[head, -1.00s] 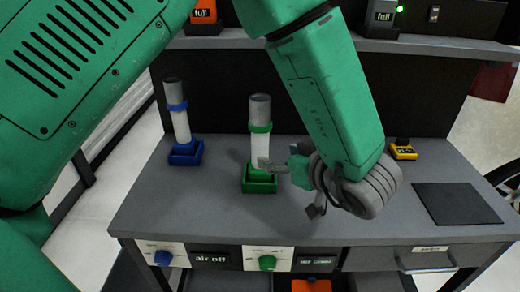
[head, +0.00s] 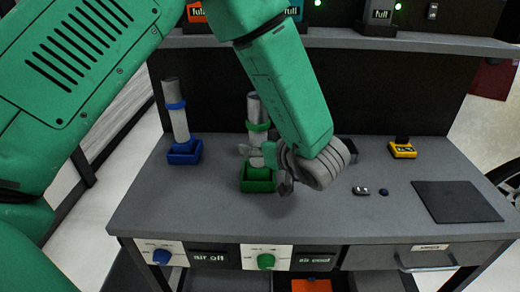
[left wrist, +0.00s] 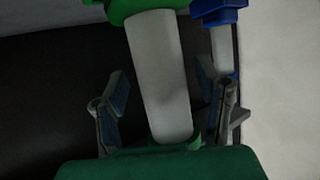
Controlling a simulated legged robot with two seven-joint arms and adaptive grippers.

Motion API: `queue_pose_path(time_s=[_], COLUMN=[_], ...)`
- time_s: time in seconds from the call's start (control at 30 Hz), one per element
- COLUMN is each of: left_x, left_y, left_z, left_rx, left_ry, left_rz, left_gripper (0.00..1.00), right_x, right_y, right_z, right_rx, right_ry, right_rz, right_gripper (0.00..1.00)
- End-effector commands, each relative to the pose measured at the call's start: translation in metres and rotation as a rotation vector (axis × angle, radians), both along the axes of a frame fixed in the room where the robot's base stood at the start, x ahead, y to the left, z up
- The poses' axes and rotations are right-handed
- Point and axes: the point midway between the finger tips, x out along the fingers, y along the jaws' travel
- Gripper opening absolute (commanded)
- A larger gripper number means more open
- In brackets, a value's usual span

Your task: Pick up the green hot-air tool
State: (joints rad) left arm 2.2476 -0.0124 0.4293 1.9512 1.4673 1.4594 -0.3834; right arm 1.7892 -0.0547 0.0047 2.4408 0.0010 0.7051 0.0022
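The green hot-air tool (head: 255,108) stands upright in its green holder (head: 258,182) on the workbench. It has a grey top, a green collar and a white body. My left gripper (head: 256,158) is at the tool's lower white part, just above the holder. In the left wrist view the white body of the tool (left wrist: 160,75) lies between the two spread fingers of my left gripper (left wrist: 163,105). Gaps show between the fingers and the body. My right gripper is in neither view.
A blue hot-air tool (head: 179,123) stands in a blue holder (head: 185,152) to the left. A yellow tool (head: 402,149), small dark items (head: 361,190) and a dark mat (head: 455,201) lie to the right. Knobs and a drawer line the bench front (head: 430,258).

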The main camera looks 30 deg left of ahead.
Motion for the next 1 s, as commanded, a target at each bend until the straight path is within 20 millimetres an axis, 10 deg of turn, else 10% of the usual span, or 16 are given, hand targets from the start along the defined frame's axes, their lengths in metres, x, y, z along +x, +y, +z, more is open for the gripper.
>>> queue_pose_path(time_s=[0.17,0.53,1.0], left_x=[0.000,0.001,0.000], left_y=[0.001,0.001,0.000], left_z=[0.000,0.008,0.089], left_rx=[-0.001,-0.001,-0.001], left_ry=[0.000,-0.004,-0.005], left_rz=[0.001,0.002,0.001], left_gripper=[0.00,0.00,0.00], right_x=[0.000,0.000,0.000], right_y=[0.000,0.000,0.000], right_z=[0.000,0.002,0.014], right_rx=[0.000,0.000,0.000], right_ry=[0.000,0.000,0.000], right_rz=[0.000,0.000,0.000], right_gripper=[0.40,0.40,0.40])
